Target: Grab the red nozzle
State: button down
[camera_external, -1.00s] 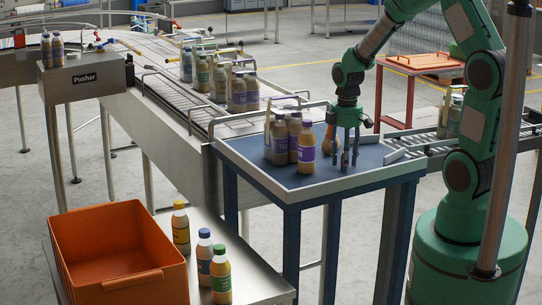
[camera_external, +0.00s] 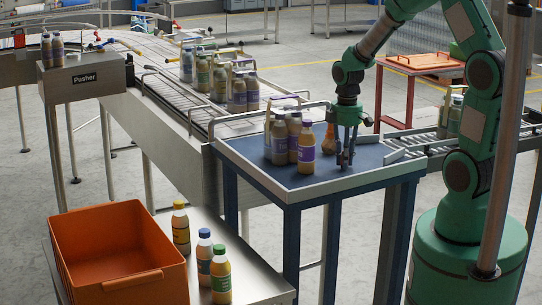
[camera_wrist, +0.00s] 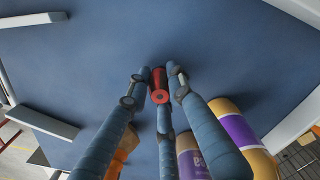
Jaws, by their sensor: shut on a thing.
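The red nozzle (camera_wrist: 158,78) shows in the wrist view as a small red cylinder with a dark hole in its end face. It sits between the fingertips of my gripper (camera_wrist: 157,92), over the blue table top (camera_wrist: 190,35). The fingers are shut on it. In the external view my gripper (camera_external: 345,159) points down at the right part of the blue table, with its fingertips low and close together. The nozzle cannot be made out there behind the fingers.
Several bottles with purple labels (camera_external: 306,152) stand left of my gripper. An orange-brown object (camera_external: 328,140) stands close behind it. A raised pale rim (camera_external: 310,187) edges the table. An orange crate (camera_external: 130,283) and several bottles (camera_external: 220,277) stand at the lower left.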

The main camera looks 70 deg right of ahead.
jog(key=shift+r, duration=4.8)
jog(key=shift+r, duration=0.15)
